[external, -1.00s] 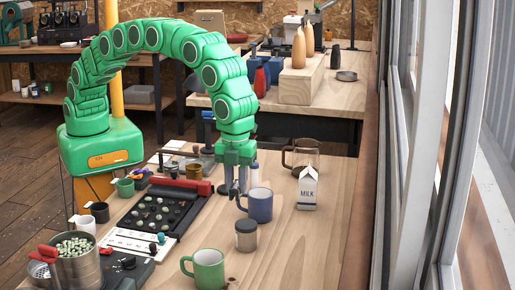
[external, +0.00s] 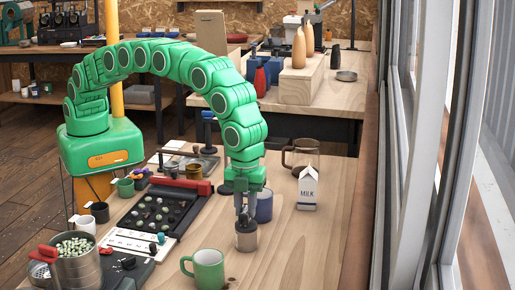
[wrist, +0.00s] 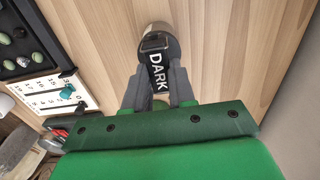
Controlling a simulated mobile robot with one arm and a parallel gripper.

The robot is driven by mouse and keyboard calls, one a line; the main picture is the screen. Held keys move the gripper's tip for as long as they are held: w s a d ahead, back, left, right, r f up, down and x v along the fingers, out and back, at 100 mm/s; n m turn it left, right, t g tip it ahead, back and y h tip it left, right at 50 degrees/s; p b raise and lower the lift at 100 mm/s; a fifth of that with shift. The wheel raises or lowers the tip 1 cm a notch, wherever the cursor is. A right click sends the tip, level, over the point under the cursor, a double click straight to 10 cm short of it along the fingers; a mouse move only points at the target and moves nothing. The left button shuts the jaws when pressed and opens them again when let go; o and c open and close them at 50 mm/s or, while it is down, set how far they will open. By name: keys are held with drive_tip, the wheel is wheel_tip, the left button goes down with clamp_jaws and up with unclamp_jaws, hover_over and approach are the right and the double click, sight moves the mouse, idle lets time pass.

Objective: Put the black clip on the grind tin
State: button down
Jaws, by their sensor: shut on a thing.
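My gripper (external: 245,216) points down right over the tin. It is shut on the black clip (wrist: 158,72), which carries the white word DARK and lies between the two grey fingers in the wrist view. The clip's far end overlaps the tin's rim in that view; I cannot tell if they touch. In the external view the fingers hide the clip.
A green mug (external: 208,268) is at front left and a milk carton (external: 308,188) at back right. The black bean tray (external: 158,212) lies to the left. Bench to the right is clear.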

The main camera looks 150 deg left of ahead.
drive_tip(key=shift+f, duration=0.45)
drive_tip(key=c, duration=0.9)
unclamp_jaws()
drive_tip(key=shift+f, duration=0.1)
drive_tip(key=shift+c, duration=0.2)
